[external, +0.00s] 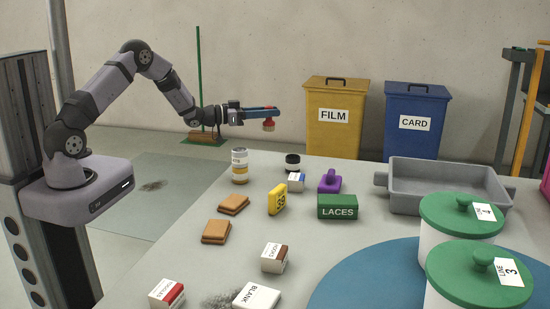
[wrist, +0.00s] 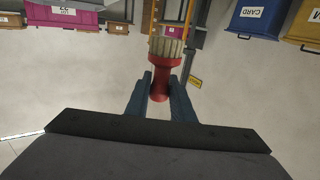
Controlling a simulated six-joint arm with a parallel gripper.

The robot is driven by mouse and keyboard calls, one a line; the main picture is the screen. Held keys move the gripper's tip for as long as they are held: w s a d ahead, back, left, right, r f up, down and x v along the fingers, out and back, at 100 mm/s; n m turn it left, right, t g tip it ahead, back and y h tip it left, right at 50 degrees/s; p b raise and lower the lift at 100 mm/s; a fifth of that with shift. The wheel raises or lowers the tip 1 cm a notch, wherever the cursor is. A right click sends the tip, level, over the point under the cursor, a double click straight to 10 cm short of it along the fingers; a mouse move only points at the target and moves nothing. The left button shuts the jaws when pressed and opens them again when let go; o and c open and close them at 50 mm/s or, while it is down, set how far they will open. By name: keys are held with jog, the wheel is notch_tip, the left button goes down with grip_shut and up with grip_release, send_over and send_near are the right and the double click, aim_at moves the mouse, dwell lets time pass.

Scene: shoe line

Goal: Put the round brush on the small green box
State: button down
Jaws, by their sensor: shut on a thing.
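My gripper (external: 276,113) is stretched out level at the back of the table, in the air above and beyond its far edge. It is shut on the round brush (external: 268,125), which shows below the fingers in the external view. In the wrist view the blue fingers (wrist: 160,89) stand on both sides of the red handle of the brush (wrist: 164,58), with the pale bristles pointing to the top of the picture. The small green box (external: 337,207), marked LACES, sits on the table, lower and to the right of my gripper.
A jar (external: 239,166) and a small dark-lidded pot (external: 292,162) are behind. A grey tray (external: 445,190) and green-lidded tubs (external: 480,275) are at right.

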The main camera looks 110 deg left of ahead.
notch_tip(320, 180, up, 9)
jog(key=shift+f, duration=0.15)
jog(key=w+d+r, duration=0.1)
jog(key=w+d, duration=0.7)
jog(key=w, duration=0.5)
jog(key=m+t+h+p, duration=0.1)
jog(key=h, duration=0.1)
send_over(338, 199)
notch_tip(338, 199, down, 5)
jog(key=shift+f+b, duration=0.3)
jog(key=shift+f, duration=5.4)
